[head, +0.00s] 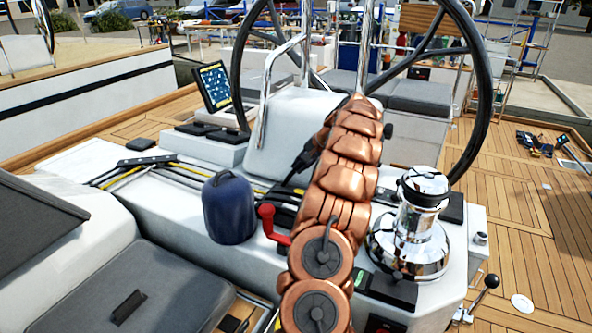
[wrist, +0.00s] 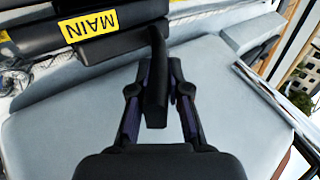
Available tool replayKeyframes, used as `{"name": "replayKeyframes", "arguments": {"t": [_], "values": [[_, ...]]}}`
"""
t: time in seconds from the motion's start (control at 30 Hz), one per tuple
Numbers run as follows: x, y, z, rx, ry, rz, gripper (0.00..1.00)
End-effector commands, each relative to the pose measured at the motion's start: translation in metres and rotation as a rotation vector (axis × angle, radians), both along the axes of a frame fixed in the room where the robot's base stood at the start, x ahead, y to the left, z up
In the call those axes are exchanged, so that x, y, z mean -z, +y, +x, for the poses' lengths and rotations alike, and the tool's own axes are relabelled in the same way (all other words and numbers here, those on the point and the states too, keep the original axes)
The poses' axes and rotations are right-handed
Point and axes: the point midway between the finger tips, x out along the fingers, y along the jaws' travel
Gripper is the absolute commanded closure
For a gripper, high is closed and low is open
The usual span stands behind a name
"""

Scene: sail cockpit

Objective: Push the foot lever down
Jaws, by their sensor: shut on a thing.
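In the wrist view, my gripper (wrist: 157,95) is shut on a black lever (wrist: 156,110), with one finger on each side. No label reading FOOT is legible, so I cannot tell if this is the foot lever. In the head view my dark gripper (head: 303,160) is at the left of my copper arm, over the white console (head: 180,215). The lever's hold is too small to make out there.
A red handle (head: 268,222), a blue cylindrical cover (head: 230,207) and a chrome winch (head: 412,235) stand close around my arm. The black steering wheel (head: 484,100) is behind. Ropes (head: 190,175) run along the console. Wooden deck (head: 540,220) is largely clear at right.

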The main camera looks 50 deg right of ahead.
Motion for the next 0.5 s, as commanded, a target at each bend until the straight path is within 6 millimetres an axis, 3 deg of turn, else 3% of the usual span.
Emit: {"name": "replayKeyframes", "arguments": {"t": [0.03, 0.5], "values": [[0.007, 0.000, -0.002, 0.003, -0.027, 0.007, 1.00], [0.019, -0.005, -0.022, 0.000, -0.240, 0.048, 1.00]]}}
